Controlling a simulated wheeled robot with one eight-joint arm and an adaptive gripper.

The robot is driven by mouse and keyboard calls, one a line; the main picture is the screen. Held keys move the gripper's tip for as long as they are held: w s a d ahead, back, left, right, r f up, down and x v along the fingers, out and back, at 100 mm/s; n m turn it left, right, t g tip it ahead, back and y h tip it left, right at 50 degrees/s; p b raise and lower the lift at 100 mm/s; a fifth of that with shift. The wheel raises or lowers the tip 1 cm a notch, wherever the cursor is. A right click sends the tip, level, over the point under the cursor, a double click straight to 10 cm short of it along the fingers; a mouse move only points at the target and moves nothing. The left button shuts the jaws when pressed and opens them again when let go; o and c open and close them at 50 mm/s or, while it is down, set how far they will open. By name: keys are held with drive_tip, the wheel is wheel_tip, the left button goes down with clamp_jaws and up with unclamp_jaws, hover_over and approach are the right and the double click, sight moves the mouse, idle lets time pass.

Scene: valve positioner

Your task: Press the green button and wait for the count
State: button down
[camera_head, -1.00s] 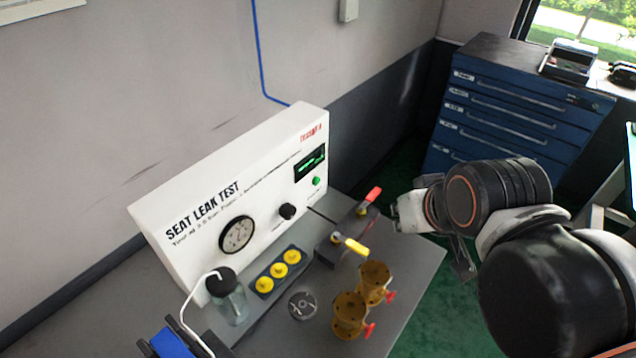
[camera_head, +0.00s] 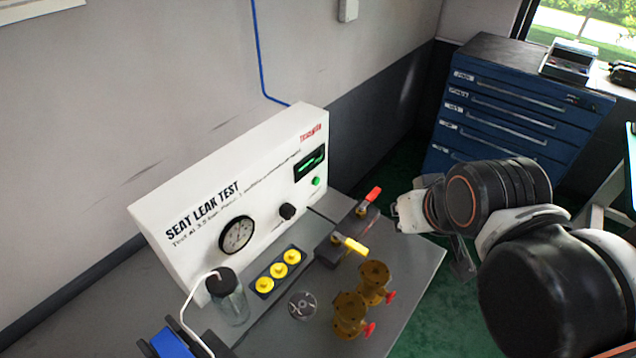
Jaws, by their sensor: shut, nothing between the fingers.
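The green button (camera_head: 316,181) is a small round spot on the white seat leak test panel (camera_head: 190,215), at its right end. A dark display (camera_head: 311,161) with green marks sits just above it; its digits are too small to read. My gripper (camera_head: 398,214) is to the right of the panel, above the bench's right edge. It is apart from the button, shut and empty, and its fingertips are hard to make out.
A red-handled valve (camera_head: 369,199) and a yellow-handled valve (camera_head: 350,244) stand between panel and gripper. Brass valves (camera_head: 372,282), yellow knobs (camera_head: 278,270) and a jar (camera_head: 228,296) are on the grey bench (camera_head: 420,262). A blue drawer cabinet (camera_head: 515,105) stands behind.

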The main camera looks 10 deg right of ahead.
sight(316, 181)
drive_tip(key=shift+w, duration=0.1)
idle(0.3)
drive_tip(key=w+f+n+y+b, duration=0.1)
drive_tip(key=w+f+n+b, duration=0.1)
drive_tip(key=w+f+n, duration=0.4)
drive_tip(key=w+f+n+y+b, duration=0.2)
drive_tip(key=w+f+n, duration=0.4)
drive_tip(key=w, duration=0.2)
drive_tip(key=w+f+n+y+b, duration=0.1)
drive_tip(key=w+f+n+b, duration=0.2)
drive_tip(key=w+f+n, duration=0.3)
drive_tip(key=shift+w+a+f+t+y, duration=0.2)
drive_tip(key=shift+w+f, duration=0.1)
drive_tip(key=shift+w, duration=0.15)
drive_tip(key=shift+w+a+f+t+y, duration=0.15)
drive_tip(key=shift+w+f, duration=0.1)
drive_tip(key=shift+w, duration=0.2)
drive_tip(key=shift+w+f+n, duration=0.25)
drive_tip(key=shift+f+n, duration=0.15)
drive_tip(key=shift+f, duration=0.15)
drive_tip(key=shift+w, duration=0.1)
drive_tip(key=w+a, duration=0.6)
drive_tip(key=shift+w+a, duration=0.1)
drive_tip(key=shift+w, duration=0.1)
idle(0.3)
drive_tip(key=shift+w+a, duration=0.2)
